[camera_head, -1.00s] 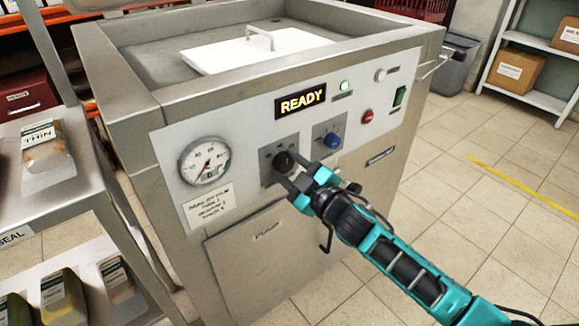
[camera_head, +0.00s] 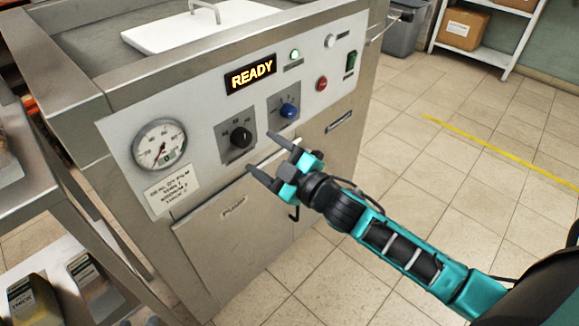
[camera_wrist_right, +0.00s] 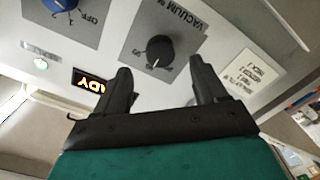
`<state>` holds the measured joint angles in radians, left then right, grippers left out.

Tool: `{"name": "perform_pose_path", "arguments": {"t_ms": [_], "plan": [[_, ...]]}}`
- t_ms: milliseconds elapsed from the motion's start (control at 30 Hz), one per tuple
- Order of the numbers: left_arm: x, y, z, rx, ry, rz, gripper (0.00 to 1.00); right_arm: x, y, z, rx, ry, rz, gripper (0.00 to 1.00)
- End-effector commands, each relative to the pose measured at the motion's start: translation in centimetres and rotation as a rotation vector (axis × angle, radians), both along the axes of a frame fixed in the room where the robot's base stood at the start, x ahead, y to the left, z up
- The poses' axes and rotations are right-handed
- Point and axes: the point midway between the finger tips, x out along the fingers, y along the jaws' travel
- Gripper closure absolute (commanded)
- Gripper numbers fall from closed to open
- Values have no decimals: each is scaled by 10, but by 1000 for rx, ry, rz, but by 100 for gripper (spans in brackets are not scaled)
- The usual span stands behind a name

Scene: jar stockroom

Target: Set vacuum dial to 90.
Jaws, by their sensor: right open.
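The vacuum dial (camera_head: 241,137) is a black knob on a grey plate on the machine's white front panel, between the gauge and a blue knob. It also shows in the right wrist view (camera_wrist_right: 160,49), beside lettering that reads VACUUM. Its exact setting is too small to read surely. My right gripper (camera_head: 266,157) is open and empty, apart from the dial, to its lower right in the head view. In the wrist view its fingers (camera_wrist_right: 160,67) spread to either side below the dial. My left gripper is not in view.
A blue knob (camera_head: 289,110), a round gauge (camera_head: 159,145), a lit READY display (camera_head: 250,74) and a red button (camera_head: 321,84) share the panel. A metal shelf (camera_head: 40,195) stands close on the left. The tiled floor on the right is clear.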

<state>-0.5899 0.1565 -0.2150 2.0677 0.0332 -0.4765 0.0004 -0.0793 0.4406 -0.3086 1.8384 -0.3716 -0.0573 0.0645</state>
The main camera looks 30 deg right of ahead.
Motion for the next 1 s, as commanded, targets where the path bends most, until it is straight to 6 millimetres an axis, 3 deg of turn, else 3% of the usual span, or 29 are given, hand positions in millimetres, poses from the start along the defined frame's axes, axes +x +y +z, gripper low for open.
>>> {"name": "perform_pose_path", "arguments": {"t_ms": [200, 400, 1000], "plan": [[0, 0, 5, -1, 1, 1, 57, -37, -13, 0, 0, 3, 0, 29], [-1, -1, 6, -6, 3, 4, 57, -57, -21, 0, 0, 2, 0, 29], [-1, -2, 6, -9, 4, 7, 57, -63, -23, 0, -1, 0, 0, 29]]}}
